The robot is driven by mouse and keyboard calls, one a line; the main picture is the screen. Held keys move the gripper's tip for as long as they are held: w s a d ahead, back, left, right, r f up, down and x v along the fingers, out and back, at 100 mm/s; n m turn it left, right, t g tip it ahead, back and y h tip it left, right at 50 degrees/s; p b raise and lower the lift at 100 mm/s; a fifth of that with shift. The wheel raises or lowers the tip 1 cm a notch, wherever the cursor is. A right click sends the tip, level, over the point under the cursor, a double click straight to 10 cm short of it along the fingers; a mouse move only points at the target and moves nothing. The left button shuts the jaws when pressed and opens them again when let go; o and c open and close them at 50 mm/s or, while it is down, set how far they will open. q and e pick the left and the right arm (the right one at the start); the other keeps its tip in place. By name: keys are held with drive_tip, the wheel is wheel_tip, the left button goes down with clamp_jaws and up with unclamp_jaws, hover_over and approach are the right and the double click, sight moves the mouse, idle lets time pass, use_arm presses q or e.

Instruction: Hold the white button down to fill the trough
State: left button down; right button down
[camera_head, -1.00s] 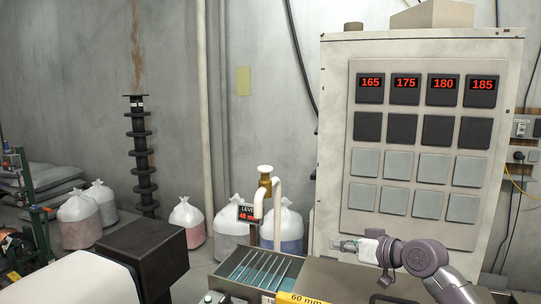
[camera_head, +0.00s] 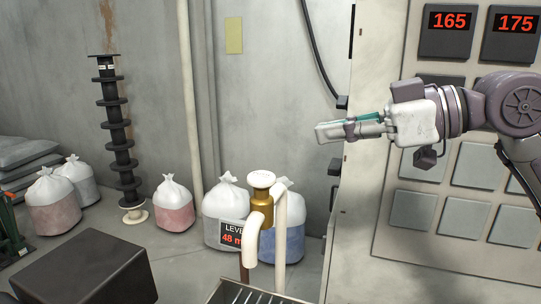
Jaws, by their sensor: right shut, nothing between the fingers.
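The white button (camera_head: 262,179) is a round cap on top of a brass valve body (camera_head: 257,211). A cream spout pipe (camera_head: 252,240) bends down from the valve. The level display (camera_head: 232,235) beside it shows "48 m" in red, with the rest hidden behind the spout. Only the far end of the trough (camera_head: 250,294) shows at the bottom edge. My right gripper (camera_head: 322,132) is shut and empty, pointing left. In the picture it is above and to the right of the button, apart from it. My left gripper is not in view.
The grey control cabinet (camera_head: 385,215), with red readouts 165 and 175, stands on the right behind my right arm. A dark box (camera_head: 85,272) is at the lower left. Several white sacks (camera_head: 172,205) and a black ribbed post (camera_head: 118,150) stand along the wall.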

drive_tip(key=shift+s+r, duration=0.1)
drive_tip(key=shift+s, duration=0.05)
drive_tip(key=shift+a, duration=0.1)
drive_tip(key=p, duration=0.3)
hover_over(271, 179)
drive_tip(key=f, duration=0.2)
drive_tip(key=shift+a+f, duration=0.35)
drive_tip(key=f, duration=0.3)
drive_tip(key=shift+d+f+p, duration=0.3)
drive_tip(key=shift+d, duration=0.05)
drive_tip(key=shift+d+f, duration=0.15)
drive_tip(key=shift+f, duration=0.1)
drive_tip(key=shift+a, duration=0.2)
drive_tip(key=shift+f, duration=0.15)
